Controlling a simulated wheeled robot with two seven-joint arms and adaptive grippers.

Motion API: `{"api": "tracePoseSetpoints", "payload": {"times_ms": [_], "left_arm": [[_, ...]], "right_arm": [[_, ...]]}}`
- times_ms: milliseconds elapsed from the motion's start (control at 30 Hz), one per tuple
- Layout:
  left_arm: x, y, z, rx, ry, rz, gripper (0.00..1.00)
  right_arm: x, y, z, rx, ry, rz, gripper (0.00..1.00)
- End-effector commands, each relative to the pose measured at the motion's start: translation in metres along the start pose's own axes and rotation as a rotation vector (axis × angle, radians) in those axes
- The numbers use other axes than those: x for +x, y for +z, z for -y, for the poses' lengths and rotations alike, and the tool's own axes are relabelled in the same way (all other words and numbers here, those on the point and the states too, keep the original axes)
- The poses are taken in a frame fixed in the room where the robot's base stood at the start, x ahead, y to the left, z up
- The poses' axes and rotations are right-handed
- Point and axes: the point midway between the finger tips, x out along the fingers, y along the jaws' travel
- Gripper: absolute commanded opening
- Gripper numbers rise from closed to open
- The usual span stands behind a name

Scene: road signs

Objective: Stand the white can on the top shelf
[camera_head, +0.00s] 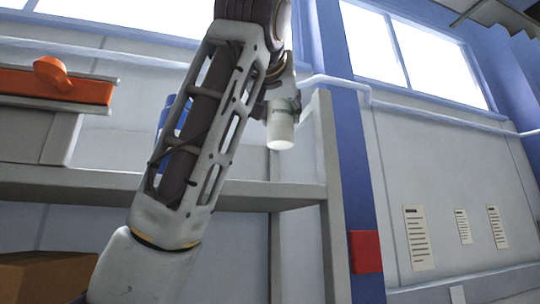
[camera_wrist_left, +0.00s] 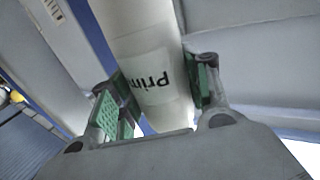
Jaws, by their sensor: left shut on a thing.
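The white can (camera_head: 281,128) is upright in the head view, held at its upper part by my left gripper (camera_head: 276,104). The can hangs near the right end of the shelf unit, and in the picture its bottom is above the shelf board (camera_head: 240,190). In the left wrist view the can (camera_wrist_left: 150,60), with a label reading "Prin", passes between the green-padded fingers of the left gripper (camera_wrist_left: 160,92), which is shut on it. My left arm hides part of the shelf. My right gripper is not in view.
A blue object (camera_head: 172,125) stands on the shelf, partly behind my arm. An orange item (camera_head: 60,82) is at the upper left. A brown box (camera_head: 45,275) is below the board. A shelf post (camera_head: 328,170) and blue pillar (camera_head: 355,160) are close right of the can.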

Motion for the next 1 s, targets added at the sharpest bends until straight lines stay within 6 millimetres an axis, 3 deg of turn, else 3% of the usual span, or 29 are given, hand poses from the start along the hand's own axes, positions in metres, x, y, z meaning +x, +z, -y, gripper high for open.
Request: {"api": "tracePoseSetpoints", "payload": {"times_ms": [433, 1000], "left_arm": [[0.0, 0.039, 0.0, 0.0, -0.001, -0.001, 0.09], [0.0, 0.046, 0.0, 0.0, -0.001, -0.001, 0.09]], "right_arm": [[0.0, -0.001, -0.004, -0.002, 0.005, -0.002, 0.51], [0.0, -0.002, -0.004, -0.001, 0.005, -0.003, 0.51]]}}
